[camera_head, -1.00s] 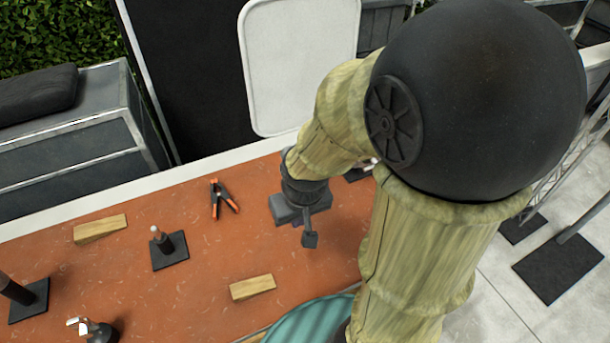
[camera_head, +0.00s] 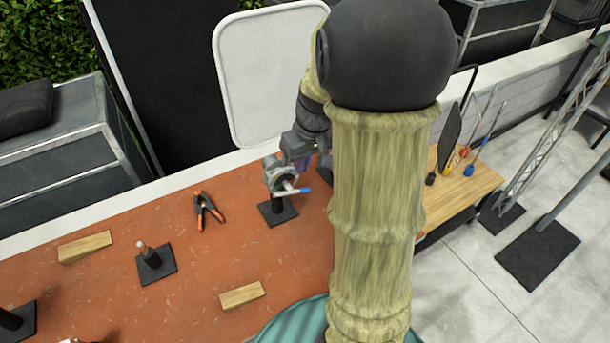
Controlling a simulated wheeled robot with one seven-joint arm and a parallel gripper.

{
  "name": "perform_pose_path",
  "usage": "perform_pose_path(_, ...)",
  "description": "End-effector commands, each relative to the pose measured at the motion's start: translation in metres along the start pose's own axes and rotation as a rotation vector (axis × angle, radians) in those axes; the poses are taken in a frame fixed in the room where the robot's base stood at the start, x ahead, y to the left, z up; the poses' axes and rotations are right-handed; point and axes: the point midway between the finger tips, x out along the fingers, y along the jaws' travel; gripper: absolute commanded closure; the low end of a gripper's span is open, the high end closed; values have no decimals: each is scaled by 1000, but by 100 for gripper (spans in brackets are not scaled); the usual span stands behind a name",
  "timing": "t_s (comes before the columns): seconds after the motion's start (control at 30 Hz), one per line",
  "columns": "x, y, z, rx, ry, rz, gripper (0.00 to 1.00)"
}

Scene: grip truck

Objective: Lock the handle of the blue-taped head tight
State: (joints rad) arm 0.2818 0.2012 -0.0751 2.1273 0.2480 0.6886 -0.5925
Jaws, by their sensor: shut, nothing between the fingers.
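The grip head with the blue-tipped handle (camera_head: 304,190) stands on a short black post and square base (camera_head: 278,212) on the orange-brown bench. Its round grey body (camera_head: 281,178) is in view, and the handle points to the right. My gripper (camera_head: 300,150) is just behind and above this head, close to it. I cannot tell whether they touch. The fingertips are mostly hidden by the head and my arm. The gripper is shut and holds nothing.
An orange-tipped clamp (camera_head: 207,210), a post on a black base (camera_head: 154,262) and two wooden wedges (camera_head: 84,247) (camera_head: 242,295) lie on the bench (camera_head: 190,310). My arm hides the bench's right part. A wooden table (camera_head: 455,192) stands beyond at right.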

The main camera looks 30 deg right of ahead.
Motion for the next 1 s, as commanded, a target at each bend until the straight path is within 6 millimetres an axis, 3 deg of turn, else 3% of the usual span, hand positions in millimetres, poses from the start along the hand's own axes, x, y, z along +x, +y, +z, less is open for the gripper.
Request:
perform_pose_path(0.03, -10, 19, -10, -2, 7, -14, 100)
perform_pose_path(0.1, -19, 37, -19, -23, 15, -36, 100)
perform_pose_path(0.23, -26, 53, -27, -50, 28, -56, 100)
perform_pose_path(0.67, -21, 52, -27, -55, 28, -58, 100)
perform_pose_path(1.0, 25, 49, -28, -53, 23, -60, 100)
